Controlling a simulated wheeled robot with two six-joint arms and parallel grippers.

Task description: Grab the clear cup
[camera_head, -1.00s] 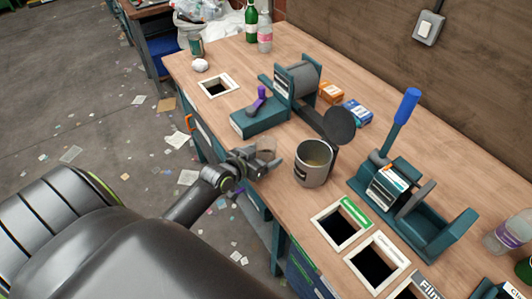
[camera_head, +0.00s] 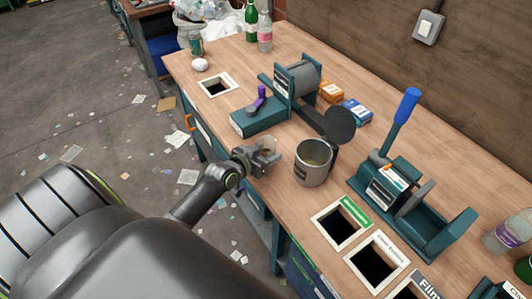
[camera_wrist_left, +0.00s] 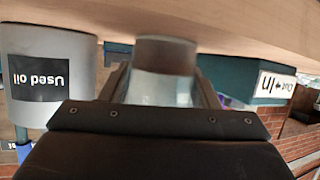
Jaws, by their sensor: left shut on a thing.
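The clear cup (camera_wrist_left: 163,75) is between the fingers of my left gripper in the left wrist view. In the head view the cup (camera_head: 268,145) is small and partly hidden by the gripper. My left gripper (camera_head: 266,155) is shut on the cup, at the near edge of the wooden workbench (camera_head: 300,120), left of the grey bucket. In the left wrist view the gripper (camera_wrist_left: 165,92) has one finger on each side of the cup. My right gripper is not in view.
A grey bucket (camera_head: 311,165) stands just right of my left gripper; its label reads "Used oil" in the left wrist view (camera_wrist_left: 40,78). A teal machine with a roller (camera_head: 258,118) stands behind. A lever press (camera_head: 385,190) and square bench openings (camera_head: 340,224) lie to the right.

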